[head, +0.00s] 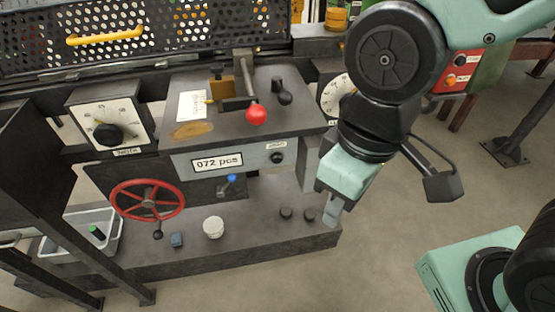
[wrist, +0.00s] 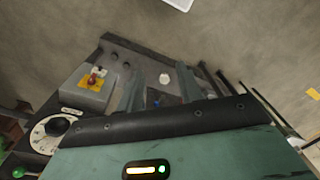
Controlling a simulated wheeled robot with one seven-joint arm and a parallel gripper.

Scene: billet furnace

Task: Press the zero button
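The counter reading "072 pcs" (head: 217,162) is on the front of the grey machine housing. A round black button (head: 277,157) sits to its right, under a small white label (head: 277,145) too small to read surely; it may be the zero button. My gripper (head: 332,212) points down, to the right of and lower in the picture than this button, apart from it. In the wrist view my gripper (wrist: 160,92) shows two fingers spread with an empty gap between them. I cannot make out the button in the wrist view.
A red handwheel (head: 148,200), a blue-tipped lever (head: 231,179) and a red-ball lever (head: 256,114) stick out from the machine. A white round pot (head: 213,228) stands on the lower ledge (head: 265,238). A dial (head: 333,96) is close to my arm. Open floor lies to the right.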

